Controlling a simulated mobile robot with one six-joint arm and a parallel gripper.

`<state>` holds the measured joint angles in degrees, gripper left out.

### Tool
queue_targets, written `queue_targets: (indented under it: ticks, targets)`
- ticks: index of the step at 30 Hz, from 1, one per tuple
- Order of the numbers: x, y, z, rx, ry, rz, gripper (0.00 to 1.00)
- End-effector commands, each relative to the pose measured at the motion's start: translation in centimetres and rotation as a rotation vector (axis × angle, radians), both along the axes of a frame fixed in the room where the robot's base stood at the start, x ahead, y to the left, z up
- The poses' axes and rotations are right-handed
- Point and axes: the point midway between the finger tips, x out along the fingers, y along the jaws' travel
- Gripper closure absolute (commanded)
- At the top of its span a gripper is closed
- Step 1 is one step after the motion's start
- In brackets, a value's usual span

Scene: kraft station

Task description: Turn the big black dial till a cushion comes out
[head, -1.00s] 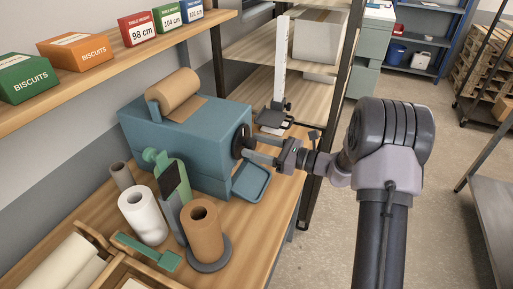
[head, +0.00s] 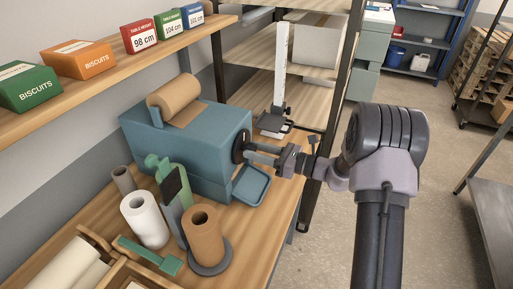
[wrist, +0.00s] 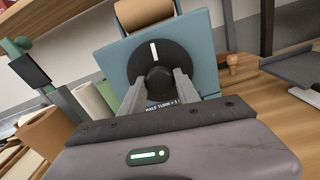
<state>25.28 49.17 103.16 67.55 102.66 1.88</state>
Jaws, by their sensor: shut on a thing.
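The big black dial (head: 239,147) is on the right end of a blue-teal machine (head: 190,150). In the wrist view the dial (wrist: 137,66) is a black disc with a white mark near its top and a round black knob (wrist: 159,84) at its middle. My gripper (wrist: 161,88) has one finger on each side of the knob and is shut on it. The gripper (head: 251,152) meets the dial from the right in the head view. A label reading "HALF TURN = 1" is partly hidden below the knob. I see no cushion in the blue tray (head: 252,187).
A brown paper roll (head: 175,95) sits on the machine. A green tape dispenser (head: 174,190), a white roll (head: 146,218) and a brown roll (head: 204,235) stand in front of it. A height gauge (head: 281,75) stands behind.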

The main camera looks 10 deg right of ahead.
Motion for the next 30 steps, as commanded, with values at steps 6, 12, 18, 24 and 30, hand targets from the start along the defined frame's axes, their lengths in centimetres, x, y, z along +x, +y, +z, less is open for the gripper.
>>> queue_targets:
  ticks: [6,12,18,24,30]
  targets:
    - [-0.04,0.0,0.51,0.106,0.148,0.0,1.0]
    - [-0.03,0.0,0.49,0.217,0.301,0.0,1.0]
    - [-0.05,0.01,0.41,0.329,0.456,0.001,1.0]
    - [-0.04,0.01,0.35,0.441,0.61,0.001,1.0]
    - [-0.04,0.0,0.3,0.553,0.762,0.001,1.0]
